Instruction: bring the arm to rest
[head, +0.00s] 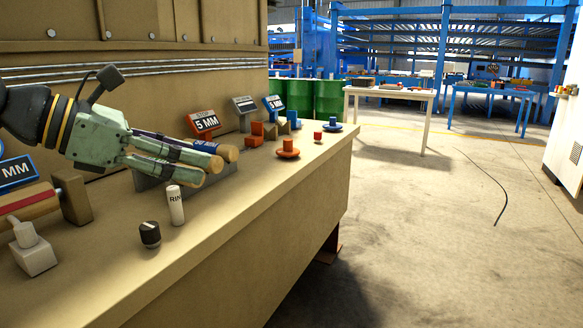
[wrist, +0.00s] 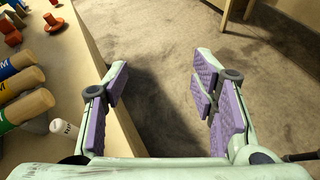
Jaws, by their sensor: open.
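My gripper (head: 168,152) reaches in from the left in the head view, above the workbench (head: 262,225). In the wrist view its two fingers (wrist: 165,95) with purple pads stand wide apart. Nothing is between them but a view of the bench edge and the floor. The gripper is empty. In the head view the fingers overlap the wooden-ended rolls (head: 213,164) behind them. In the wrist view these rolls (wrist: 25,80) lie to the left, apart from the fingers.
A white labelled cylinder (head: 175,205), a black-and-silver knob (head: 150,234) and a grey block with a lever (head: 32,250) stand near the bench front. Orange and blue pieces and small signs (head: 204,122) stand farther along. The floor (head: 430,230) right of the bench is largely clear.

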